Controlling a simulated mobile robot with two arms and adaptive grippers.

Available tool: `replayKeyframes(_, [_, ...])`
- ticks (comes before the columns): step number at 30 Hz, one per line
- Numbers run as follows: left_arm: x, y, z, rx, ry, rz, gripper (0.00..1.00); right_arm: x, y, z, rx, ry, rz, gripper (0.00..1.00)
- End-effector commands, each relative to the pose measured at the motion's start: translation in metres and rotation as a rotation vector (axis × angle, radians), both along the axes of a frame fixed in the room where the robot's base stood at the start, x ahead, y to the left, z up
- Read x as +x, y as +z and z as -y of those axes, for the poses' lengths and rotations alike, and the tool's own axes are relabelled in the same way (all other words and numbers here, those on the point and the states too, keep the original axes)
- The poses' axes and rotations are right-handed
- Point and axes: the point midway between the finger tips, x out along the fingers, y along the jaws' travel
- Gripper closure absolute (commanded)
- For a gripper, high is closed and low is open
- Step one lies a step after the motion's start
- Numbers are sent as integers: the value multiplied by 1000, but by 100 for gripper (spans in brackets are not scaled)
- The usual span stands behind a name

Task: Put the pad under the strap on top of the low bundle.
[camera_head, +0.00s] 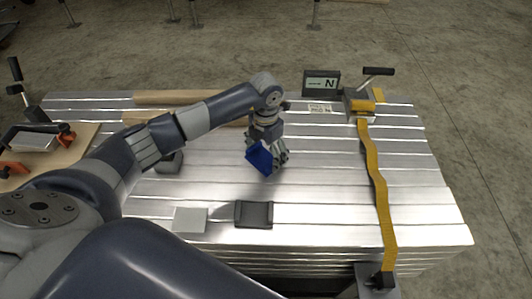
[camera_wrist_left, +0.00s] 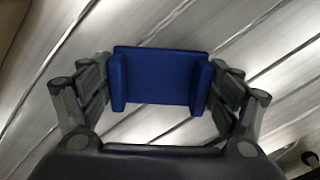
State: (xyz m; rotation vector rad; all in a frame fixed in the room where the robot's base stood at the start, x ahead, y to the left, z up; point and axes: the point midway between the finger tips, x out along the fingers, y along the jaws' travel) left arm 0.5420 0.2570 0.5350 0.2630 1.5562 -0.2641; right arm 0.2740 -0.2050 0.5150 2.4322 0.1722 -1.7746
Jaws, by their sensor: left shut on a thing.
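My left gripper (camera_head: 281,160) is shut on a blue pad (camera_head: 261,159) and holds it over the middle of the aluminium bundle (camera_head: 330,205). In the left wrist view the blue pad (camera_wrist_left: 158,77) is a flat plate with a raised lip at each side, between the two fingers (camera_wrist_left: 160,90). I cannot tell whether it touches the bundle. A yellow strap (camera_head: 376,180) runs from back to front across the right part of the bundle, to the right of the gripper and apart from it. The strap looks wavy and slack. My right gripper is not in view.
A ratchet with a black handle (camera_head: 376,71) stands at the strap's far end, beside a dark sign (camera_head: 321,83). A dark pad (camera_head: 254,214) and a light grey plate (camera_head: 190,220) lie near the front edge. The bundle top between gripper and strap is clear.

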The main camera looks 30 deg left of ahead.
Motion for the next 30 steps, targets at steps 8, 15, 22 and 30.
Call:
replayKeyframes(8, [1, -1, 0, -1, 0, 2, 42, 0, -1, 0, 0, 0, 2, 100])
replayKeyframes(15, [1, -1, 0, -1, 0, 2, 0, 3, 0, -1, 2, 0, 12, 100])
replayKeyframes(22, [1, -1, 0, -1, 0, 2, 0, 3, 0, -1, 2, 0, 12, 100])
replayKeyframes(30, [2, 22, 0, -1, -2, 6, 0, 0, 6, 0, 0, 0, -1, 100])
